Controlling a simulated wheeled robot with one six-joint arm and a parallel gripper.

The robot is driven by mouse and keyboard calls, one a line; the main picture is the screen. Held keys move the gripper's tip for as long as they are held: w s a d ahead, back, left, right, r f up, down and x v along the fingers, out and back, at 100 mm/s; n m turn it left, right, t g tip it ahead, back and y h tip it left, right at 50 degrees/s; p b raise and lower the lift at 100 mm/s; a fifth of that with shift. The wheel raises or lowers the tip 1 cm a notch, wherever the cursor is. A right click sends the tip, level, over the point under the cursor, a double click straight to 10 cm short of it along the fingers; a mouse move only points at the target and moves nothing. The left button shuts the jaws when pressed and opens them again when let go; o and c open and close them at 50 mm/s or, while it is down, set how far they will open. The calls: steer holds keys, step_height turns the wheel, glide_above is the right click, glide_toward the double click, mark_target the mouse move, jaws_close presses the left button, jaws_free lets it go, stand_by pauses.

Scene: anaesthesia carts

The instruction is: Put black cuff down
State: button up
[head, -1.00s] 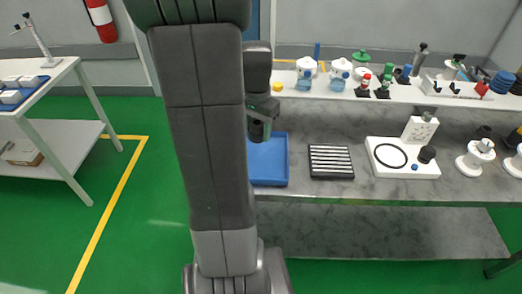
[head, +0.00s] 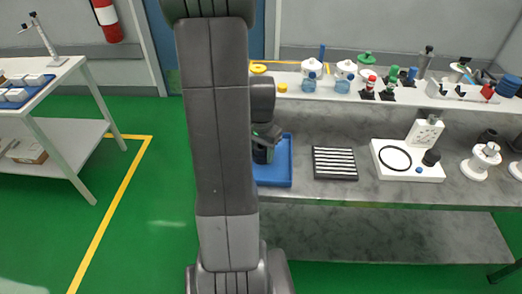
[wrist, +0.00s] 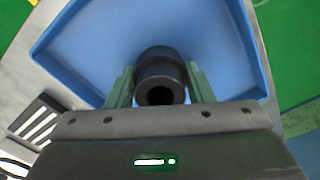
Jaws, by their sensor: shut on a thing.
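My gripper (wrist: 160,88) is shut on the black cuff (wrist: 160,68), a short dark cylinder with a hole in its end, held between the two greenish fingers in the wrist view. The blue tray (wrist: 95,45) lies beneath and beyond the cuff. In the head view my gripper (head: 263,150) is over the left part of the blue tray (head: 280,174), partly hidden by my own arm. I cannot tell whether the cuff touches the tray floor.
A black slotted rack (head: 334,163) lies right of the tray. A white fixture board (head: 408,172) with a black ring stands further right. A shelf (head: 310,93) behind holds several bottles and fittings. A white side table (head: 60,70) stands at the left.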

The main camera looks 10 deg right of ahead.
steer(key=o, duration=1)
steer(key=shift+c, duration=0.2)
step_height(320, 180, up, 12)
steer(key=shift+r+p, duration=0.15)
steer(key=shift+p, duration=0.25)
